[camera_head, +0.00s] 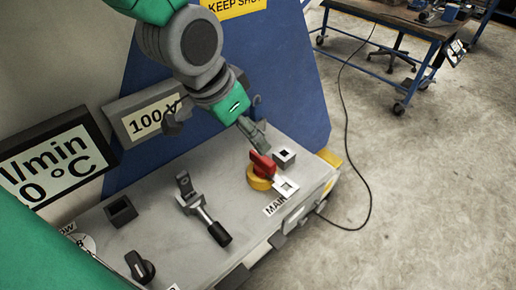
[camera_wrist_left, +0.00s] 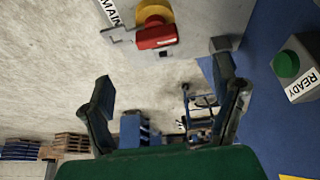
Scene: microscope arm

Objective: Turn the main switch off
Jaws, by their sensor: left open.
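The main switch is a red handle on a round yellow base (camera_head: 260,178), near the right end of the grey control box, beside a partly covered label reading MAIN. In the left wrist view the red handle (camera_wrist_left: 156,36) shows at the top, beyond my fingers. My left gripper (camera_head: 213,126) is above and behind the switch, its fingers spread wide. One finger appears close to the red handle in the head view; I cannot tell whether it touches. In the left wrist view the gripper (camera_wrist_left: 163,70) has nothing between its fingers. My right gripper is not in view.
The grey box also carries a lever with a black grip (camera_head: 218,233), a black knob (camera_head: 140,267) and square sockets. Displays stand behind at left. A green READY button (camera_wrist_left: 286,64) is right in the wrist view. A cable (camera_head: 372,180) lies on open floor.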

